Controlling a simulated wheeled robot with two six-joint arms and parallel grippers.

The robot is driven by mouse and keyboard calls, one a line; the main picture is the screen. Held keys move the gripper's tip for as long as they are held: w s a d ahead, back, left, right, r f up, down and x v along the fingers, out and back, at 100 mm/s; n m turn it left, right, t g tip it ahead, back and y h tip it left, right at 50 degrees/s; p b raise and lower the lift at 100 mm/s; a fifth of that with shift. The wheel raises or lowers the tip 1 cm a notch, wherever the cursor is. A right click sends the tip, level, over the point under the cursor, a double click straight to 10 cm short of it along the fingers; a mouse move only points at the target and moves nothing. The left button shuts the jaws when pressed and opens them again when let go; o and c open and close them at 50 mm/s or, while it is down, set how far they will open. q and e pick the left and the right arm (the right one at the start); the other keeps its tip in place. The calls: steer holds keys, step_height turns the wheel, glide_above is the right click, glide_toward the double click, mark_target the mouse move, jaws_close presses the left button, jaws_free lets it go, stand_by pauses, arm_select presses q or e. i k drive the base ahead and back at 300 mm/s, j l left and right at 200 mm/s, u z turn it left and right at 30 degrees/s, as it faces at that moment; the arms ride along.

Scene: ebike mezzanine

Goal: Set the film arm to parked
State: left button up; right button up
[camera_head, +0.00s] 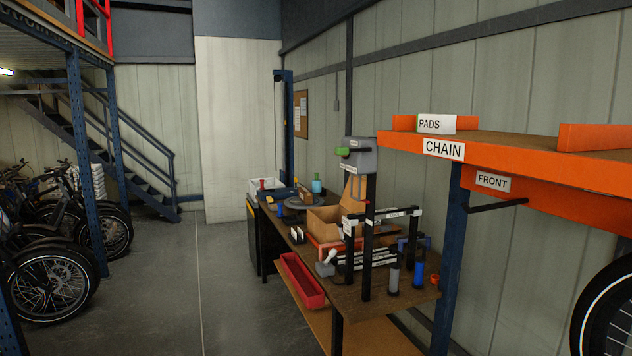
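No part is clearly readable as the film arm. One candidate is the black upright frame (368,250) at the near end of the workbench, with pale labelled crossbars. A grey box (361,157) with a green piece (342,151) on its left side shows at the top of this frame. Another candidate is the tall blue post (289,130) behind the bench, with a dark part at its top. The labels are too small to read, and I cannot tell any arm's position. Neither of my grippers is in view.
The workbench (352,303) holds an open cardboard box (324,222), bottles and small parts. A red bin (301,281) sits low on its left side. An orange shelf (500,160) juts in at right. Bikes (50,285) stand at left. The grey floor (180,300) between is clear.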

mark_target(317, 188)
steer(key=u, duration=0.5)
steer(key=i, duration=6.65)
steer(key=l+z, duration=0.1)
steer(key=z, duration=0.35)
